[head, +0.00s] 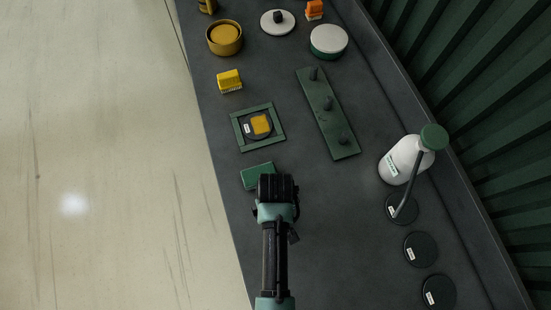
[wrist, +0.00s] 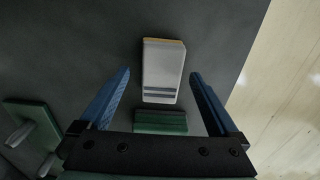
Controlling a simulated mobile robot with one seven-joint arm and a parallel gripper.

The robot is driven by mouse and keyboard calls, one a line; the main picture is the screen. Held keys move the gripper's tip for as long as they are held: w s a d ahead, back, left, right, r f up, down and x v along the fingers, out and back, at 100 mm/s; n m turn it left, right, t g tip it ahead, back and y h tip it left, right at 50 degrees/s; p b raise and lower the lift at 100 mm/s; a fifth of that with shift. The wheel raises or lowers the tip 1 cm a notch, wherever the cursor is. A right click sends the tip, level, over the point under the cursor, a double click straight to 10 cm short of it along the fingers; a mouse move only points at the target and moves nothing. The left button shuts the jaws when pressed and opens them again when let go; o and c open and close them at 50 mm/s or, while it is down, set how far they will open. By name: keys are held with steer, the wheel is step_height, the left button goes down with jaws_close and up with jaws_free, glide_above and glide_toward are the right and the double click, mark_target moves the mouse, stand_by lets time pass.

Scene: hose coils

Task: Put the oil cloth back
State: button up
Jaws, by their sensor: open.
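My gripper (head: 278,188) points down over the table with its blue fingers apart (wrist: 155,100). In the wrist view a pale flat block (wrist: 162,72) with two dark stripes and a yellow edge lies between and just beyond the fingertips, apparently untouched. My arm hides it in the head view. A green block (head: 258,175) lies just beyond my gripper; it also shows in the wrist view (wrist: 160,122). A small yellow pad (head: 261,124) lies on a labelled dark disc inside a green square frame (head: 240,134). I cannot tell which piece is the oil cloth.
A green board with upright pegs (head: 319,100) lies to the right. A white bottle with a green cap (head: 402,158) and several labelled dark discs (head: 420,250) line the right side. The table's left edge is near.

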step_height(320, 180, up, 10)
steer(key=f, duration=0.1)
steer(key=w+r+m+t, duration=0.1)
steer(key=w+r+t, duration=0.7)
steer(key=w+r, duration=0.8)
steer(key=w+r+t, duration=0.3)
steer(key=r, duration=0.5)
steer(key=w+r+t, duration=0.2)
steer(key=w+r, duration=0.1)
steer(key=r, duration=0.5)
step_height(320, 180, up, 25)
steer(key=s+m+t, duration=0.2)
steer(key=s+t, duration=0.1)
steer(key=t, duration=0.6)
steer(key=s+r+t, duration=0.5)
steer(key=s+r, duration=0.4)
steer(key=r, duration=0.4)
steer(key=shift+s+r+m, duration=0.15)
steer(key=shift+s+m, duration=0.05)
steer(key=shift+m, duration=0.1)
steer(key=shift+s, duration=0.1)
